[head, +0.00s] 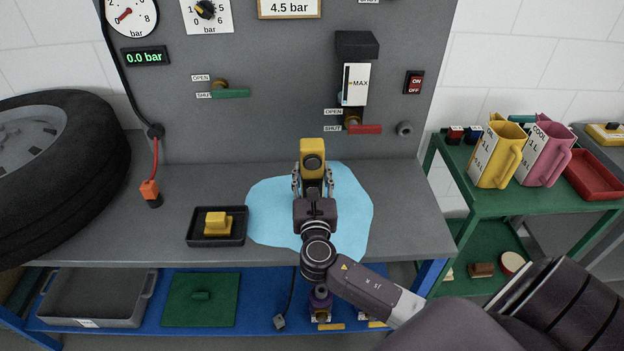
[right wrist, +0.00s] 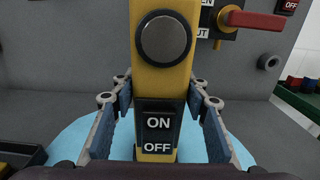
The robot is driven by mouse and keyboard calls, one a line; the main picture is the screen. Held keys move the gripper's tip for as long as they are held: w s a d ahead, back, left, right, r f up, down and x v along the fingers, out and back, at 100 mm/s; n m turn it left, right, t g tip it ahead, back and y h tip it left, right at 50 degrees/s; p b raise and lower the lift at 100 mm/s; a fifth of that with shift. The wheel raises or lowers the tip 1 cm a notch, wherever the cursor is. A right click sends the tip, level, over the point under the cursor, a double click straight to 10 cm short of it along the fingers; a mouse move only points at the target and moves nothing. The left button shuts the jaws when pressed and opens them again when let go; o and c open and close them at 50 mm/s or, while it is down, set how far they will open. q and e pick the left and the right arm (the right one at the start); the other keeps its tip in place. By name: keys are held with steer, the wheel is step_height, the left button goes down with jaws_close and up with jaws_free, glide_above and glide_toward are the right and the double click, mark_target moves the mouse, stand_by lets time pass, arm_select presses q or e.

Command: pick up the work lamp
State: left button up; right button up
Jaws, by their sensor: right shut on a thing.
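The work lamp (head: 312,150) is a yellow upright body with a dark round knob or lens near its top. In the right wrist view the lamp (right wrist: 167,85) shows a black ON/OFF switch (right wrist: 157,132) low on its near face. It stands upright over a light blue patch (head: 268,205) on the grey bench; whether its base touches the bench is hidden. My right gripper (head: 313,185) is shut on the lamp, with a finger on each side of it. The fingers hide part of its lower body. My left gripper is not in view.
A black tray (head: 193,240) with a yellow block (head: 217,223) lies left of the blue patch. A large tyre (head: 95,170) takes the bench's left end. A panel with valves and a red handle (head: 365,129) rises behind. A green cart (head: 450,165) with jugs stands right.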

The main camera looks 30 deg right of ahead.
steer(key=c, duration=0.5)
steer(key=shift+c, duration=0.4)
steer(key=shift+r, duration=0.2)
